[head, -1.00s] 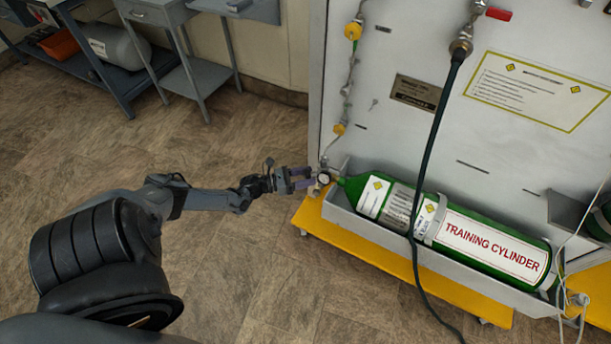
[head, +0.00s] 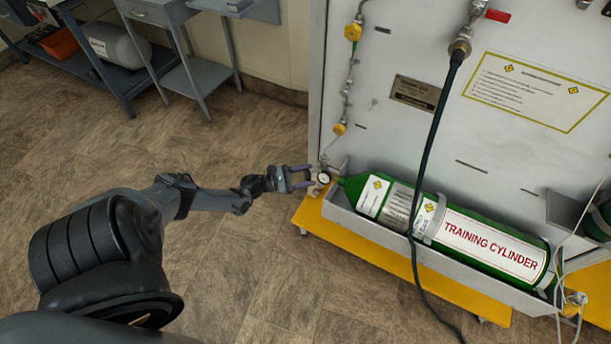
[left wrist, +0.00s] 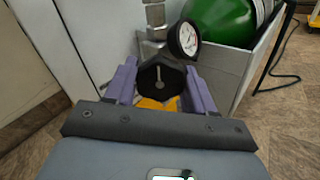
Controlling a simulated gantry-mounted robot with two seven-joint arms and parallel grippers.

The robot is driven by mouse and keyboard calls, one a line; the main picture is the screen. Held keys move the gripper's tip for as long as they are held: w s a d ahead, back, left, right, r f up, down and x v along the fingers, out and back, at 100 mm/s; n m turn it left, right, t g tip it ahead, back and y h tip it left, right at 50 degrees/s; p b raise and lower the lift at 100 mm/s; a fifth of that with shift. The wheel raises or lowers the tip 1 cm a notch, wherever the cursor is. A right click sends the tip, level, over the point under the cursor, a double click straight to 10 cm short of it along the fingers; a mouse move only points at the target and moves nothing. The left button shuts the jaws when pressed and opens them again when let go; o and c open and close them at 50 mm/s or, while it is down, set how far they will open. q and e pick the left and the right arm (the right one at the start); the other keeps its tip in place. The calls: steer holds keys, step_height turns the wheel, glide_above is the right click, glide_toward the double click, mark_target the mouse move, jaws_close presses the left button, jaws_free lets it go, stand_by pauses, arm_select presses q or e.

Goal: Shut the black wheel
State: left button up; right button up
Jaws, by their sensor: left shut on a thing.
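The black wheel (left wrist: 160,78) is a dark knob with a pale line mark on its face, on the valve at the neck end of the green training cylinder (head: 405,207). In the left wrist view it sits between the two purple fingers of my left gripper (left wrist: 160,88), which is shut on it. In the head view my left gripper (head: 306,179) reaches the valve from the left and partly hides the wheel. A round pressure gauge (left wrist: 184,39) is just above and right of the wheel. My right gripper is in neither view.
The cylinder lies in a grey tray (head: 378,236) over a yellow base (head: 385,260), against a white panel (head: 420,130). A black hose (head: 420,160) hangs in front of the cylinder. The floor left of the base is clear. Metal tables (head: 165,25) stand at the back left.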

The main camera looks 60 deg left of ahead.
arm_select(q)
steer(key=shift+s+f, duration=0.1)
steer(key=shift+f, duration=0.15)
steer(key=o, duration=1)
steer(key=shift+r, duration=0.15)
steer(key=p+v, duration=0.1)
steer(key=v, duration=0.9)
steer(key=shift+s+a, duration=0.1)
steer(key=shift+s, duration=0.3)
